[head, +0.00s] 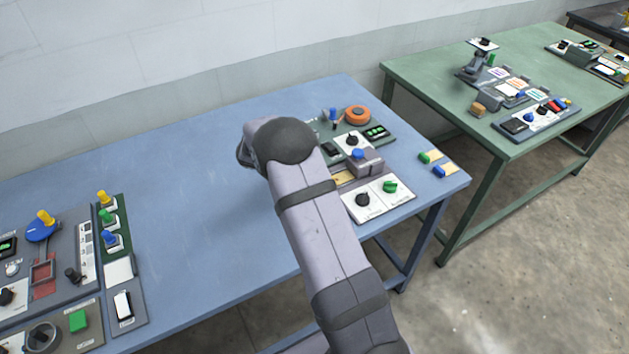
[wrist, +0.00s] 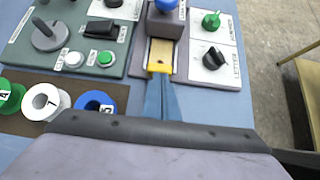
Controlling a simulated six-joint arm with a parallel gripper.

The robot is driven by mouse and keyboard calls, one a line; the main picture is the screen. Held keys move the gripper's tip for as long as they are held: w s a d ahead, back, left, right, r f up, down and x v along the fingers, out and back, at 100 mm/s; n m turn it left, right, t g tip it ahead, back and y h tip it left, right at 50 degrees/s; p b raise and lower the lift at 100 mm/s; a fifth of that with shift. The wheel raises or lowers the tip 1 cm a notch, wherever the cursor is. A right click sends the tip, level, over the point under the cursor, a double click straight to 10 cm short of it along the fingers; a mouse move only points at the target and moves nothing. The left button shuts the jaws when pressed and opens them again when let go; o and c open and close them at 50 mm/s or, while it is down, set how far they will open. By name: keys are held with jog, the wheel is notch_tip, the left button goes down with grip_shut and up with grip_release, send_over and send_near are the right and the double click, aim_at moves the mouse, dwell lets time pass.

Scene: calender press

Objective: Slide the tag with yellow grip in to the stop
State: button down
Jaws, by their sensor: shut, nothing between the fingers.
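The tag (wrist: 162,50) is a flat tan strip with a yellow grip (wrist: 159,68) at its near end. It lies in a channel that runs toward a grey press block (wrist: 164,25) with a blue knob on top. In the head view the tan strip (head: 343,178) shows beside the grey block (head: 366,163), partly behind my arm. My gripper (wrist: 160,82) is shut and empty, its blue fingertips just behind the yellow grip and in line with the channel. I cannot tell whether they touch it. My gripper is hidden behind my arm in the head view.
White plates with black and green knobs (wrist: 211,20) lie right of the channel. A dark green panel (wrist: 75,35) with a lever and buttons lies left. Several spools (wrist: 45,101) are nearer. Tags with green and blue grips (head: 438,171) lie at the table's right. The blue table's middle (head: 190,190) is clear.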

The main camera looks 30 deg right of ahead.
aim_at(342, 178)
jog(key=d, duration=0.4)
jog(key=shift+d, duration=0.1)
jog(key=shift+a, duration=0.65)
jog(key=a, duration=0.3)
jog(key=shift+w+a+r, duration=0.1)
jog(key=shift+a+r, duration=0.25)
jog(key=shift+a, duration=0.05)
jog(key=b+v, duration=0.2)
jog(key=v, duration=0.6)
jog(key=shift+a+r, duration=0.15)
jog(key=shift+r, duration=0.2)
